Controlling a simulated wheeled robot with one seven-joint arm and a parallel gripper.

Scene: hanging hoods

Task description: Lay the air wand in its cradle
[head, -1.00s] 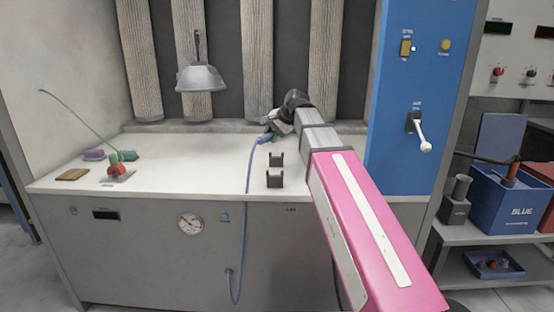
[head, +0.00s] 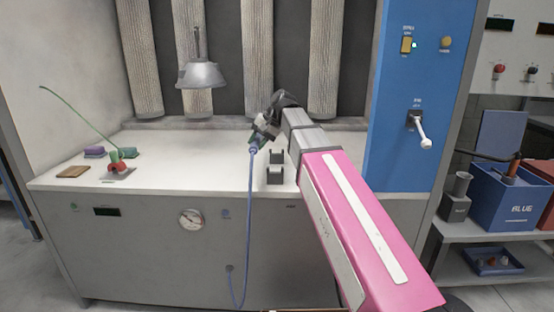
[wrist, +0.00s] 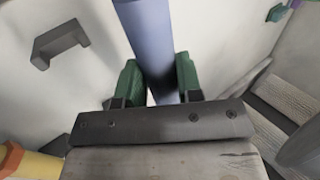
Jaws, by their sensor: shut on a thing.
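The air wand is a blue rod (wrist: 150,35) between the green finger pads of my gripper (wrist: 158,78) in the wrist view. In the head view my gripper (head: 263,131) is shut on the wand (head: 257,143), left of and behind the cradle, seemingly above the counter. A blue hose (head: 249,205) hangs from the wand over the counter's front edge. The cradle is a pair of dark U-shaped brackets on the counter: a rear one (head: 277,157) and a front one (head: 275,178). One dark bracket (wrist: 60,42) shows at upper left in the wrist view, apart from the wand.
A grey hood (head: 201,76) hangs over the white counter (head: 200,165). At the counter's left are a brown block (head: 73,171) and a red-and-green fixture (head: 116,167) with a thin green rod. A blue panel with a lever (head: 421,130) stands right. The counter's middle left is clear.

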